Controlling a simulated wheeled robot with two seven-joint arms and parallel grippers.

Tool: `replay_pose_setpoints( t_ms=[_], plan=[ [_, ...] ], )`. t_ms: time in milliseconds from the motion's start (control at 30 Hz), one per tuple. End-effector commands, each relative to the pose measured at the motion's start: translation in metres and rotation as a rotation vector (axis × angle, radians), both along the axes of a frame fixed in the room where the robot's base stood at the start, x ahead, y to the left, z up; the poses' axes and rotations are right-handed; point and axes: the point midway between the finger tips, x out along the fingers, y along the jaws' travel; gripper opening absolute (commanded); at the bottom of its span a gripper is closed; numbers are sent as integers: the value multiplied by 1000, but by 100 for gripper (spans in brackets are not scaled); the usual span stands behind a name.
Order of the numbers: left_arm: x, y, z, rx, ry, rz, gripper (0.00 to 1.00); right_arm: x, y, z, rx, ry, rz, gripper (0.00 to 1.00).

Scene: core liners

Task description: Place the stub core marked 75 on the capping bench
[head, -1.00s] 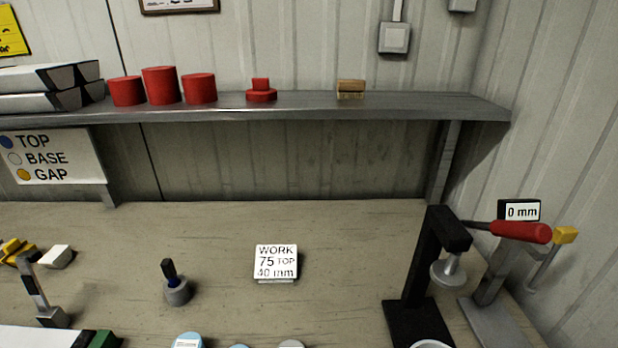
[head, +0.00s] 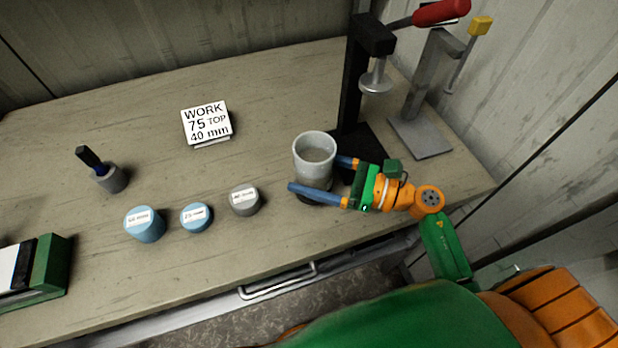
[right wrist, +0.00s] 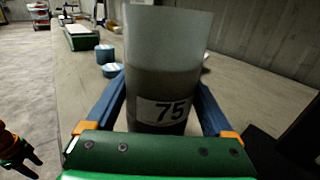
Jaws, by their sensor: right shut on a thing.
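The stub core marked 75 (head: 314,158) is an upright grey cylinder, open at the top, with darker fill lower down. In the right wrist view, its white label reading 75 (right wrist: 164,111) faces my wrist. My right gripper (head: 316,178) is shut on it, with one blue finger on each side. A dark patch shows below it; I cannot tell whether its base touches the bench. The wooden capping bench (head: 95,225) spreads beneath. A sign (head: 207,123) on it reads WORK 75 TOP 40 mm. My left gripper (right wrist: 22,155) shows partly at the right wrist view's left edge, its opening unclear.
A black press (head: 368,80) with a red handle stands just behind the core, with a grey stand (head: 425,125) beside it. Two blue caps (head: 145,225) and a grey cap (head: 245,201) sit to the left. A brush pot (head: 112,179) stands farther left. The bench around the sign is clear.

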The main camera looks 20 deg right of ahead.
Motion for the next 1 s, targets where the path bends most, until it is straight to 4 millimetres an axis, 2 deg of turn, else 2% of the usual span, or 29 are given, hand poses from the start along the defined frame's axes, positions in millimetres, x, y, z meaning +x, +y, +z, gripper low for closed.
replay_pose_setpoints(
  t_ms=[100,233,600,633,667,700,967,1000],
  plan=[
    [0,0,0,0,0,0,50,8,-1,-15,5,2,-1,38],
    [0,0,3,0,0,0,50,7,-1,-35,4,1,0,38],
    [-1,0,-3,0,1,0,50,6,-1,-42,0,-3,0,38],
    [-1,0,-3,0,1,0,50,6,-1,-42,-1,-1,0,90],
    [-1,0,-2,0,1,0,50,6,-1,-41,-1,-1,0,98],
    [-1,0,-1,0,1,0,50,6,-1,-41,-1,-1,0,100],
    [-1,0,5,0,1,0,50,6,-1,-36,0,0,-1,100],
    [-1,0,1,0,1,0,50,4,-4,-39,-1,1,-2,100]
  ],
)
